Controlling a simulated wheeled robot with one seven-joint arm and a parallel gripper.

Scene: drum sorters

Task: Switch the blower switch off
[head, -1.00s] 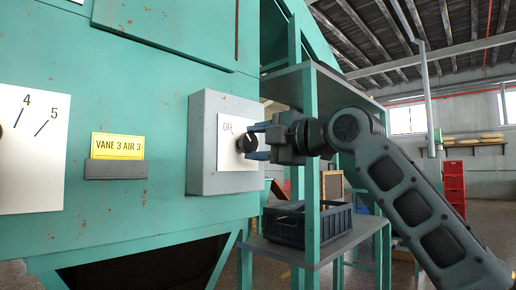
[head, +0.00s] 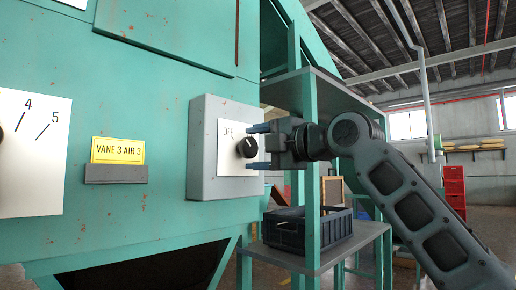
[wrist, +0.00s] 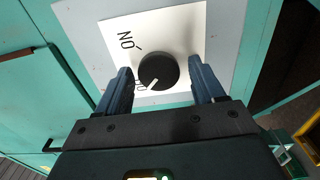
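The blower switch is a round black knob (head: 247,147) on a white plate with an OFF label, fixed to a grey box (head: 205,150) on the green machine. In the wrist view the knob (wrist: 158,72) shows a white mark pointing down and left, toward a label partly hidden by a finger. The ON label is at upper left of the knob there. My gripper (head: 259,147) faces the plate from the right. Its blue fingers (wrist: 162,85) are open on either side of the knob, with a gap at both sides.
A yellow VANE 3 AIR 3 label (head: 118,150) and a numbered white dial plate (head: 38,160) are to the left. A shelf frame (head: 312,150) stands right behind my gripper, with a dark crate (head: 285,232) on its lower shelf.

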